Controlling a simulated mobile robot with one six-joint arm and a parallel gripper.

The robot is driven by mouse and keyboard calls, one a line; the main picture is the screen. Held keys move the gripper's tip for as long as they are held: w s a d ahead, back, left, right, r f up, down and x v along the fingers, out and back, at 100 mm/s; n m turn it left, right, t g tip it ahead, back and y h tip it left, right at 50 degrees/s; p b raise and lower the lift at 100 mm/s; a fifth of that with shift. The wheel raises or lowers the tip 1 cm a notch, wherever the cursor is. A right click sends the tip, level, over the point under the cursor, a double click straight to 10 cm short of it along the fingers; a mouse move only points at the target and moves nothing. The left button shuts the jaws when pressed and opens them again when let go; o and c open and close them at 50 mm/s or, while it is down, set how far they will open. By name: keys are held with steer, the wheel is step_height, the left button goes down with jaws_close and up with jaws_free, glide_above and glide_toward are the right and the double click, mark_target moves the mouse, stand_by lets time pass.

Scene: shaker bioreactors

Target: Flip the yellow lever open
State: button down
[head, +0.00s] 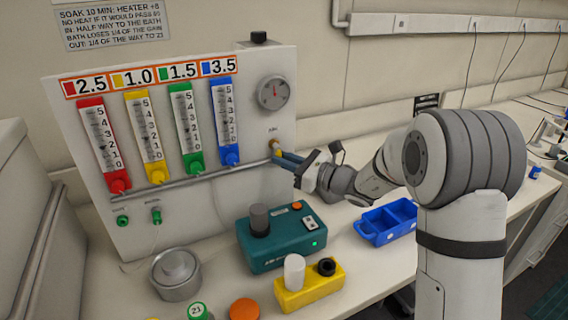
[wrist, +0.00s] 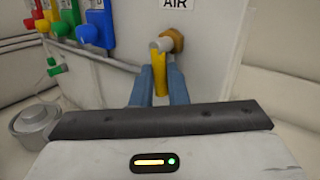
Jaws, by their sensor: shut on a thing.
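The yellow lever (wrist: 159,72) hangs from a brass valve (wrist: 172,42) under the AIR label on the front of the white panel. It points downward in the wrist view. My gripper (wrist: 159,88) has its two blue fingers on either side of the lever, shut on it. In the head view my gripper (head: 287,161) reaches the panel's right side from the right, and the lever is mostly hidden there by the fingers. The brass valve (head: 275,146) shows just above them.
The panel carries red, yellow, green and blue flow tubes (head: 225,120) and a round gauge (head: 273,93). Below my arm stand a teal device (head: 275,255), a blue tray (head: 368,232), a yellow block (head: 300,295) and a metal pot (head: 176,275).

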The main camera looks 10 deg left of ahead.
steer(key=shift+s+a+f+m+y+b, duration=0.1)
steer(key=shift+s+a+m+y+b, duration=0.1)
steer(key=shift+m+y+b, duration=0.4)
steer(key=c, duration=1.7)
jaws_free()
steer(key=b+v, duration=0.1)
steer(key=v, duration=0.7)
